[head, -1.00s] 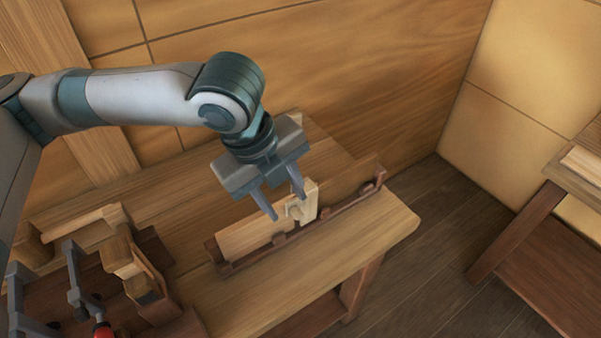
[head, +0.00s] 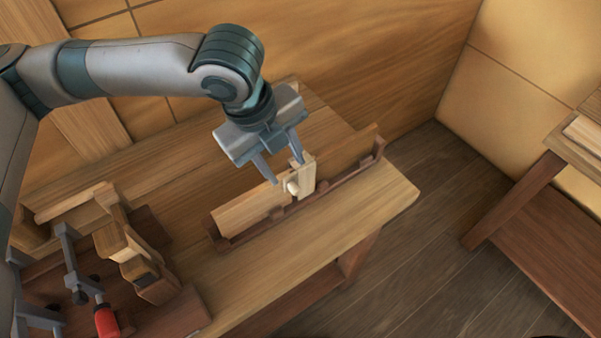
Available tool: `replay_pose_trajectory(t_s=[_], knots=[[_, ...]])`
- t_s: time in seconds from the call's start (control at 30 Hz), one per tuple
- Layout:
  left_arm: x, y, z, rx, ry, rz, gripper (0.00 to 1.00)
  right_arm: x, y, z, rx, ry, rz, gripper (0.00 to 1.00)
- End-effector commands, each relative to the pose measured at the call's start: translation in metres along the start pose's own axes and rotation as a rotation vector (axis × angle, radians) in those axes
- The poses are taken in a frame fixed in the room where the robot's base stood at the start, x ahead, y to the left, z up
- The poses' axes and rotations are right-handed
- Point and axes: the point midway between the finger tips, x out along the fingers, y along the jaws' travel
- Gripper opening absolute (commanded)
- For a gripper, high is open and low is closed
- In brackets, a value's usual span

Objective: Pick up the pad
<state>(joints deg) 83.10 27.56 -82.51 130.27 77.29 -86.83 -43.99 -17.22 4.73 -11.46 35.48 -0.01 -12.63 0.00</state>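The pad is most likely the small pale wooden block with a rounded knob (head: 305,180). It stands upright against a thin pale plank in a dark slotted rack (head: 318,193) on the bench. My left gripper (head: 287,172) is open and empty, fingers pointing down. Its fingertips are close to the block's top on the far side in the picture, and whether they touch it cannot be told. The gripper's fingers hide part of the plank behind. My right gripper is not in view.
The wooden bench (head: 350,230) is clear in front of the rack. At left are wooden blocks (head: 125,250) and grey clamps, one with a red handle (head: 107,320). A wooden wall stands behind. Another table (head: 570,140) is at right, with open floor between.

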Motion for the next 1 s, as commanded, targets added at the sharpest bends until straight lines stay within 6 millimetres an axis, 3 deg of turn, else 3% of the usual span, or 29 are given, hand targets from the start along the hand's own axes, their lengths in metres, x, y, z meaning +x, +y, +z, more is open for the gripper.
replay_pose_trajectory(t_s=[0.5,0.7,1.0], knots=[[0.086,0.0,0.0,-0.001,0.001,0.003,0.38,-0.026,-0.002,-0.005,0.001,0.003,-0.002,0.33],[0.098,0.0,0.0,0.001,0.0,0.0,0.38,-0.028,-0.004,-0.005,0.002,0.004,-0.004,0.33],[0.099,0.0,0.0,0.001,0.0,0.0,0.38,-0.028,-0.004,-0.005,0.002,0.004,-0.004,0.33]])
